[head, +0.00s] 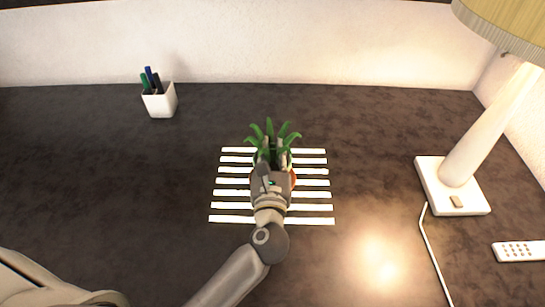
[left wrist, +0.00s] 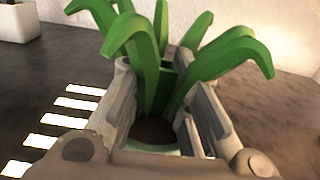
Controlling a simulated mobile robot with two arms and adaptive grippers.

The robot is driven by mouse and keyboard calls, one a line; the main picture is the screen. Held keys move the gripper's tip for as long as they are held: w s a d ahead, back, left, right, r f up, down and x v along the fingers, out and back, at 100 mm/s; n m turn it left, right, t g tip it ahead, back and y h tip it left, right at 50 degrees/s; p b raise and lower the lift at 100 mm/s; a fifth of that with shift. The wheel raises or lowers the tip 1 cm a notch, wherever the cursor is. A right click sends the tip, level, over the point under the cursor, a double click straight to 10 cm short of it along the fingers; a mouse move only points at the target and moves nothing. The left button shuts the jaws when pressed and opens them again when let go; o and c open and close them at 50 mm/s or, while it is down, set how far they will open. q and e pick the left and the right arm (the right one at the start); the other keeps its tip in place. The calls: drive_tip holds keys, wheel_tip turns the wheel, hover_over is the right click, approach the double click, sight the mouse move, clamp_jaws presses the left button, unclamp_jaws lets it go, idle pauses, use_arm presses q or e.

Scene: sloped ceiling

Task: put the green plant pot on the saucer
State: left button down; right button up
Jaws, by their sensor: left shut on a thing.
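The green plant pot holds a plant with long green leaves (head: 272,133). In the left wrist view its leaves (left wrist: 150,62) rise between my fingers, with dark soil and a bit of green rim (left wrist: 152,149) below. My left gripper (head: 272,161) is shut on the pot; its fingers also show in the left wrist view (left wrist: 160,85). An orange edge (head: 293,178), perhaps the saucer, peeks out right of the gripper. The gripper hides most of it and the pot, so I cannot tell whether they touch. My right gripper is not in view.
White slats (head: 312,197) lie on the dark tabletop (head: 100,190) around the gripper. A white pen cup (head: 160,101) stands at back left. A lamp (head: 452,187) with a cord and a white remote (head: 519,251) are on the right. The left tabletop is clear.

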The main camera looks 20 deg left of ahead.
use_arm(q)
drive_tip(key=shift+r, duration=0.15)
drive_tip(key=c, duration=1.8)
unclamp_jaws()
drive_tip(key=shift+f, duration=0.3)
drive_tip(key=o, duration=0.4)
drive_tip(key=shift+o, duration=0.2)
